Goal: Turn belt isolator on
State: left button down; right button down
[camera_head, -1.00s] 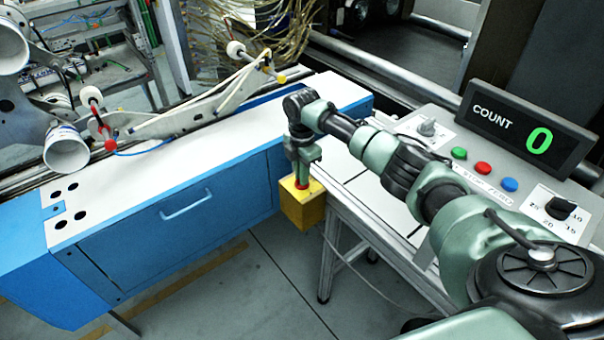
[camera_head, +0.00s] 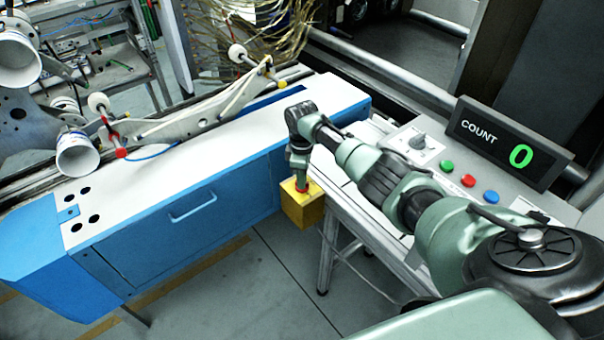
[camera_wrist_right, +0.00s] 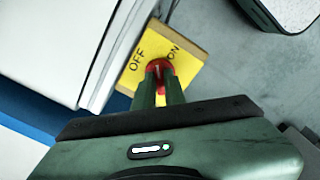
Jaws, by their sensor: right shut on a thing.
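The belt isolator is a yellow box (camera_head: 303,212) with a red knob on top, at the corner between the blue cabinet and the grey bench. My right gripper (camera_head: 300,186) points down onto the knob. In the right wrist view, the yellow face (camera_wrist_right: 190,62) carries the words OFF and ON. The red knob (camera_wrist_right: 158,65) is between the fingertips of my right gripper (camera_wrist_right: 161,78), which is shut on it. The fingers hide part of the knob, so I cannot tell exactly where it points. My left gripper is not in view.
A blue cabinet (camera_head: 190,222) with a white top stands left of the box. On the right, a control panel has green, red and blue buttons and a COUNT display (camera_head: 505,143) reading 0. Bare floor (camera_head: 262,290) lies in front.

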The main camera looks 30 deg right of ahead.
jog(key=m+p, duration=0.2)
jog(key=m, duration=0.2)
jog(key=shift+a, duration=0.1)
jog(key=shift+m+p, duration=0.55)
jog(key=shift+m, duration=1.35)
jog(key=shift+f+m, duration=0.1)
jog(key=shift+m, duration=0.2)
jog(key=c, duration=1.5)
grip_release()
jog(key=shift+r, duration=0.6)
notch_tip(320, 180, up, 7)
jog(key=shift+f, duration=0.15)
